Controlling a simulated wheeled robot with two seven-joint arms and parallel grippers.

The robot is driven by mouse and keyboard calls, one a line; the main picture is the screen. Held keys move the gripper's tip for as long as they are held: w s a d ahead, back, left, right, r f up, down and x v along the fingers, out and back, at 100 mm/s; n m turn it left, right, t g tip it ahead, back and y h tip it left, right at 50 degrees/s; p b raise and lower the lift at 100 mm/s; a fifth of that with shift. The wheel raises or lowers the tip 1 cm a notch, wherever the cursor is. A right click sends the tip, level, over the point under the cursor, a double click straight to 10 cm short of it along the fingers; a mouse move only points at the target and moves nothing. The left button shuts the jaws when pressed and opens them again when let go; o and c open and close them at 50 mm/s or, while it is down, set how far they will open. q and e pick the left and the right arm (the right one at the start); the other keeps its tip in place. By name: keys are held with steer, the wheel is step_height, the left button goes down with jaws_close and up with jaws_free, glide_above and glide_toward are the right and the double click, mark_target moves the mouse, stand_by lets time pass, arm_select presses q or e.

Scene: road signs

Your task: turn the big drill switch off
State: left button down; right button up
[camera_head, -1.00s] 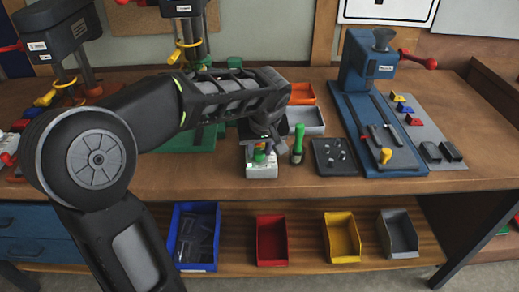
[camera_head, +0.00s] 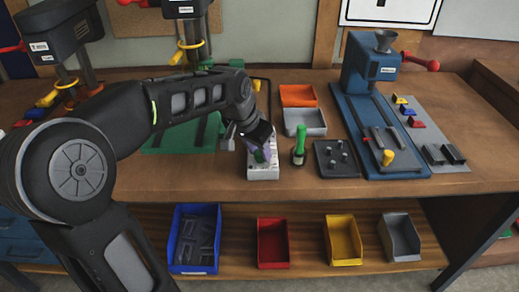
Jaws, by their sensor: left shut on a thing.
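A white switch box (camera_head: 262,173) stands on the workbench near its front edge, with a green part showing on its top. My left gripper (camera_head: 262,154) reaches down from the upper left onto the top of this box and is shut on the green switch part (camera_head: 260,156). The fingers and wrist hide much of the box's top, so the exact switch position cannot be read. The big drill stands behind my arm, with its column (camera_head: 195,40) partly hidden. My right gripper is not in view.
A green-handled tool (camera_head: 299,145) stands just right of the box. An orange tray (camera_head: 298,95) and a grey tray (camera_head: 305,122) lie behind it. A blue machine (camera_head: 367,65) is at right. Several bins sit on the lower shelf.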

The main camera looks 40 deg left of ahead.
arm_select(q)
steer(key=shift+m+h, duration=0.3)
steer(key=shift+m, duration=0.3)
steer(key=c, duration=1.1)
jaws_free()
steer(key=v, duration=0.7)
steer(key=shift+s+a+r, duration=0.1)
steer(key=shift+s+r, duration=0.05)
steer(key=shift+r, duration=0.25)
